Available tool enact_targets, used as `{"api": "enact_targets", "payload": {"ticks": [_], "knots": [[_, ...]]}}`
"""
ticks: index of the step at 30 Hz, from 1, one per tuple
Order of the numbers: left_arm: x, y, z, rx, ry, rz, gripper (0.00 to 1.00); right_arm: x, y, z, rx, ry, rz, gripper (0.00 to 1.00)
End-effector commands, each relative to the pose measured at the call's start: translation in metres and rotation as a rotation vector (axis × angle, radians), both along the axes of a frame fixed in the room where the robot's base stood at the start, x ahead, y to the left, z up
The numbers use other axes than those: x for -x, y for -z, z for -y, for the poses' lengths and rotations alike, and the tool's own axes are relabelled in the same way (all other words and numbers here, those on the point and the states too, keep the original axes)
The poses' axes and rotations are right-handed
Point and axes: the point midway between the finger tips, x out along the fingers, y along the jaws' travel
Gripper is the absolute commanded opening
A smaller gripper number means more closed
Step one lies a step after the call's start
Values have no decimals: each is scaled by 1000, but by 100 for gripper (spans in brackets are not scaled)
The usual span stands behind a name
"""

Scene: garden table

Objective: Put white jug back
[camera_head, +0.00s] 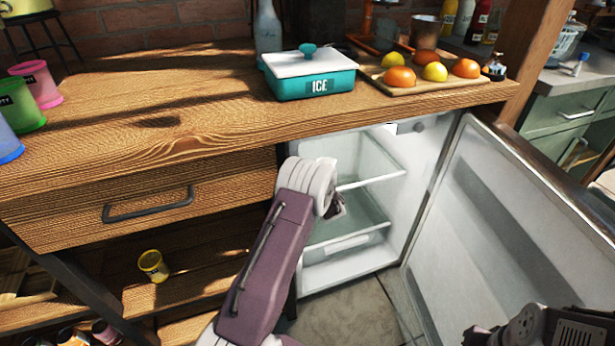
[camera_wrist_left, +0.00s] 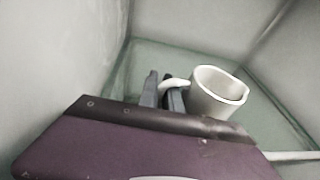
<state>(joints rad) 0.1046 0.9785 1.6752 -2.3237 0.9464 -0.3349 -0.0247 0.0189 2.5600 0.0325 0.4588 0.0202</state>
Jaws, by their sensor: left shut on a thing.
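The white jug (camera_wrist_left: 215,95) shows in the left wrist view, upright with its open top facing up, over a greenish glass shelf (camera_wrist_left: 262,95) inside the fridge. My left gripper (camera_wrist_left: 163,88) is shut on the jug's handle, at the left side of the jug. Whether the jug's base touches the shelf is hard to tell.
The fridge door (camera_head: 500,230) stands open to the right. A wooden counter (camera_head: 190,110) lies above, with a teal ICE box (camera_head: 315,83) and a fruit tray (camera_head: 440,86). A yellow cup (camera_head: 153,266) lies on the lower shelf at left.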

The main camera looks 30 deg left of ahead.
Motion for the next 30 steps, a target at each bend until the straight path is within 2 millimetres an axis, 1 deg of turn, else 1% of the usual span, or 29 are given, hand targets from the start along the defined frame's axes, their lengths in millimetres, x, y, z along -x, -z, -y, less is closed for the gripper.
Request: {"api": "enact_targets", "payload": {"ticks": [1,6,10,12,13,22,25,30], "knots": [[-1,5,0,-1,0,3,0,0,5,0,0,0,0,32],[0,2,0,-1,-1,3,0,0,2,0,0,0,0,32],[0,6,0,-1,-1,3,0,0,6,0,0,0,0,32],[0,5,0,-1,0,2,22,0,5,0,0,0,0,32],[0,5,0,0,0,1,30,0,4,0,0,0,0,32],[0,5,0,-1,0,2,30,0,4,0,0,0,0,32],[1,0,1,-1,0,1,30,0,-1,0,0,0,0,32],[19,-8,20,0,2,-2,30,0,-11,0,0,0,0,32]]}}
